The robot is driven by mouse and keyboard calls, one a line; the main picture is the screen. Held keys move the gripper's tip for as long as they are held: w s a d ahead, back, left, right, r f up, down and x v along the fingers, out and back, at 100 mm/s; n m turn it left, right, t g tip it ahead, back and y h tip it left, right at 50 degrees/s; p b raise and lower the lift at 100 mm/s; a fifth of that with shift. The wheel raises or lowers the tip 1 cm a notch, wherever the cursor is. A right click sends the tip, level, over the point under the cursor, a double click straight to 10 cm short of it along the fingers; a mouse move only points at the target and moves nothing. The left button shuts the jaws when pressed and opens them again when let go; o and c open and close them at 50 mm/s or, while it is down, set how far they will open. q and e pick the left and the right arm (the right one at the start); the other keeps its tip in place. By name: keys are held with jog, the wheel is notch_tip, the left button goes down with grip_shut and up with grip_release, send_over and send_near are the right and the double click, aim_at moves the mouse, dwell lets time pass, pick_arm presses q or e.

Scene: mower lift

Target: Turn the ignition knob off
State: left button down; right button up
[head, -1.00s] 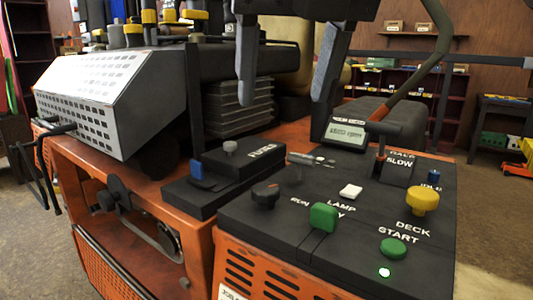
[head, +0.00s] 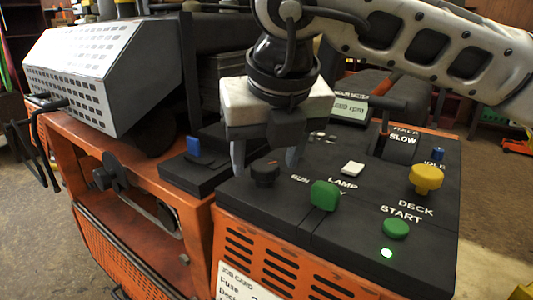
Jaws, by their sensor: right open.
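The ignition knob (head: 264,174) is a black round knob on the black control panel, with the word RUN beside it at its right. My right gripper (head: 267,160) points down over the panel with its fingers spread. One finger is at the left of the knob and the other is at its right, both a little behind it in the picture. I cannot tell whether either finger touches the knob. The gripper is open and holds nothing. My left gripper is not in view.
A blue switch (head: 194,146) sits at the left. A throttle lever (head: 384,115) stands behind.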

jog(key=shift+w+f, duration=0.15)
jog(key=shift+f, duration=0.2)
jog(key=c, duration=1)
